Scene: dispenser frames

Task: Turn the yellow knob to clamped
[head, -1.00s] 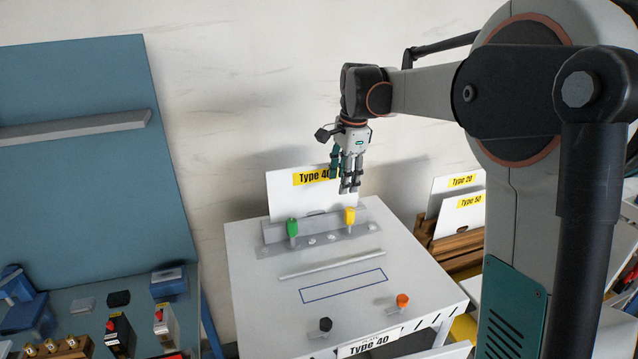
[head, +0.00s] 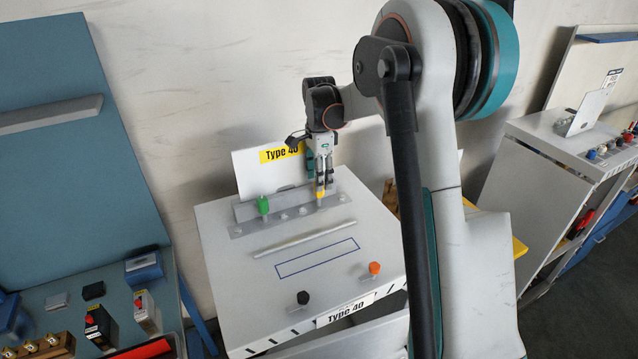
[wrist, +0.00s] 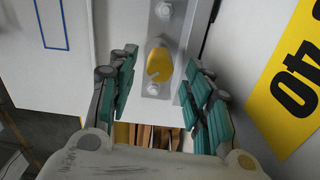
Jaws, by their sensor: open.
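The yellow knob (wrist: 159,64) stands on a grey metal bracket, seen nearly end-on in the wrist view, with a pale line mark on its face. In the head view the yellow knob (head: 320,193) shows just under my fingertips and is partly hidden by them. My gripper (head: 321,182) points down over it. In the wrist view my gripper (wrist: 158,80) is open, with its teal-padded fingers on either side of the knob and gaps between. I cannot tell whether the fingertips reach down to the knob's height.
A green knob (head: 263,205) stands to the left on the same bracket (head: 243,213). The white table (head: 225,262) also carries a thin rod (head: 305,239), a black knob (head: 303,297) and an orange knob (head: 375,268). A "Type 40" board (head: 250,180) stands behind.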

